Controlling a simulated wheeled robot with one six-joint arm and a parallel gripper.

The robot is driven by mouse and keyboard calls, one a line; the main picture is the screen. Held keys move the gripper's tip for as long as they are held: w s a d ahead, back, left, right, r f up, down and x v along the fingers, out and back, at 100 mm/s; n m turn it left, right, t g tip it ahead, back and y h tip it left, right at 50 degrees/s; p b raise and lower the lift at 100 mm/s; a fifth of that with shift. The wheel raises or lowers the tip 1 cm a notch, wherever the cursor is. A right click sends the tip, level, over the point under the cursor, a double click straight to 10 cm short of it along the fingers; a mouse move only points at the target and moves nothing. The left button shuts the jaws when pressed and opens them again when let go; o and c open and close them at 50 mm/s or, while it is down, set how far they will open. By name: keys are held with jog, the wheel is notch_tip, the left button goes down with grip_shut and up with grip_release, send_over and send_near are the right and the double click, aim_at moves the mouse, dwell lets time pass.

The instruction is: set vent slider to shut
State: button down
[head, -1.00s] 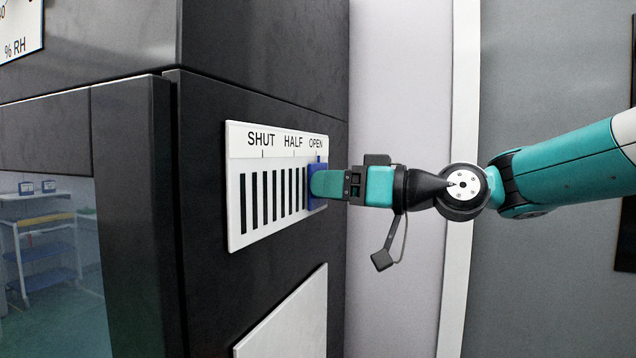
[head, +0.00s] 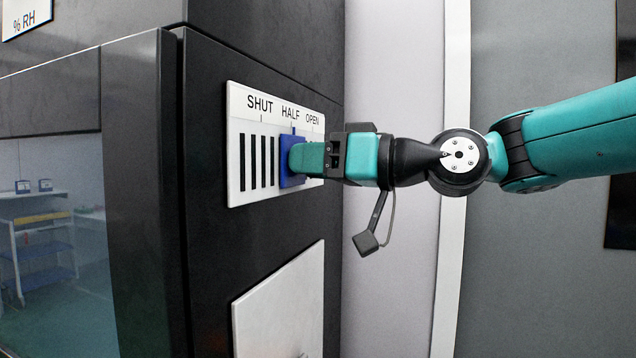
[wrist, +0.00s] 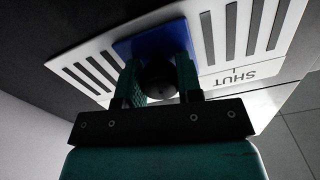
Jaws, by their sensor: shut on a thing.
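The vent panel (head: 236,188) is a white plate with dark slots, marked SHUT, HALF and OPEN from left to right. The blue slider (head: 288,165) sits on it, its pointer at about the HALF mark. My gripper (head: 296,160) is shut on the slider's knob, coming in from the right. In the wrist view the blue slider plate (wrist: 150,40) lies behind the two teal fingers (wrist: 158,88), with a dark round knob between them. The SHUT label shows upside down at right there. The head view hides part of the slider behind the fingers.
The panel is on the side of a dark cabinet (head: 215,260). A blank white plate (head: 280,300) is below it. A glass window (head: 50,290) is at the left. Open slots lie between the slider and the SHUT end.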

aim_at(258, 163)
jog(key=s+a+b, duration=0.1)
jog(key=s, duration=0.1)
jog(key=s+a+b, duration=0.1)
jog(key=s, duration=0.2)
jog(key=s+b, duration=0.1)
jog(key=s, duration=0.1)
jog(key=shift+s+a, duration=0.3)
jog(key=shift+a, duration=0.1)
jog(key=c, duration=0.8)
grip_release()
jog(key=shift+s+a, duration=0.15)
jog(key=shift+w, duration=0.2)
jog(key=shift+d, duration=0.35)
jog(key=shift+b+v, duration=2.8)
jog(key=shift+v, duration=5.75)
